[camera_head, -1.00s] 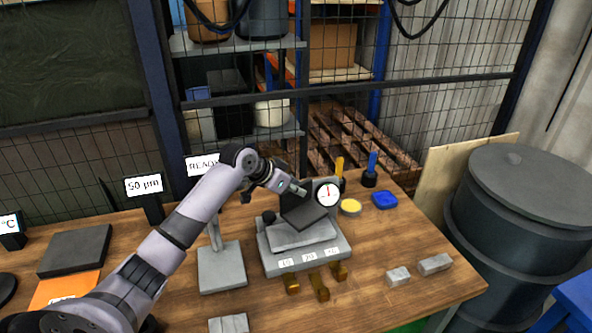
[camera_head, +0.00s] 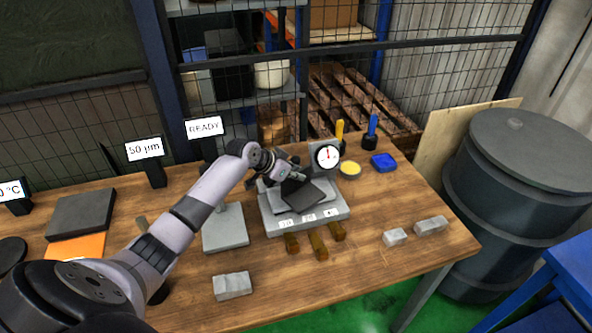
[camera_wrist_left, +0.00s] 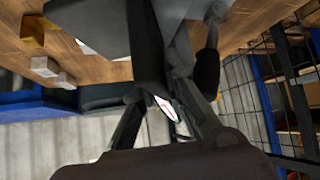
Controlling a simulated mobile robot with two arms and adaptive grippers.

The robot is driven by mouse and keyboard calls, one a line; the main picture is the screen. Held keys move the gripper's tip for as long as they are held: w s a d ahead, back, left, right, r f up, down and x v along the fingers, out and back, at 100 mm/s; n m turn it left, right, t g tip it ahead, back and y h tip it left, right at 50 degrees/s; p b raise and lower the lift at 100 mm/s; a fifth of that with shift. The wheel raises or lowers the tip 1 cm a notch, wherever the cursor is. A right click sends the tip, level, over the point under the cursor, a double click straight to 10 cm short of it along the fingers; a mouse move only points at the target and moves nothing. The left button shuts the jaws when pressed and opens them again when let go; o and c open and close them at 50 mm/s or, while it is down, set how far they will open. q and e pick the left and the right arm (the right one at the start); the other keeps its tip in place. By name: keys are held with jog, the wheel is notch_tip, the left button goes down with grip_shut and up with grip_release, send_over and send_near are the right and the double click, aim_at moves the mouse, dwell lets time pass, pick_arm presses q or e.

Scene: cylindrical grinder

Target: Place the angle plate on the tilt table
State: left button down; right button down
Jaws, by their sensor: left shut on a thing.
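The angle plate, a dark grey plate (camera_head: 304,197), is tilted over the grey tilt table (camera_head: 322,219) on the bench. My left gripper (camera_head: 296,178) comes in from the left and is shut on the plate's upper end. In the left wrist view the dark plate (camera_wrist_left: 145,45) stands between the fingers. The plate overlaps the tilt table's top in the head view; whether its lower edge touches cannot be told. The gripper and plate hide part of the tilt table's back. My right gripper is not in view.
A dial gauge (camera_head: 327,156) stands close behind the tilt table. Brass-coloured blocks (camera_head: 318,245) lie along its front. A grey stand (camera_head: 225,228) is close on its left. Small grey blocks (camera_head: 430,226) lie at the right. The front right of the bench has free room.

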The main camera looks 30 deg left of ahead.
pick_arm(q)
jog(key=shift+w+r, duration=0.15)
jog(key=shift+r, duration=0.15)
jog(key=c, duration=2.1)
grip_release()
jog(key=shift+f, duration=0.35)
jog(key=shift+o, duration=0.9)
jog(key=shift+s+r, duration=0.15)
jog(key=shift+s, duration=0.1)
jog(key=shift+s+a+r, duration=0.1)
jog(key=shift+s+r, duration=0.05)
jog(key=shift+r, duration=0.05)
jog(key=b+v, duration=0.1)
jog(key=v, duration=0.6)
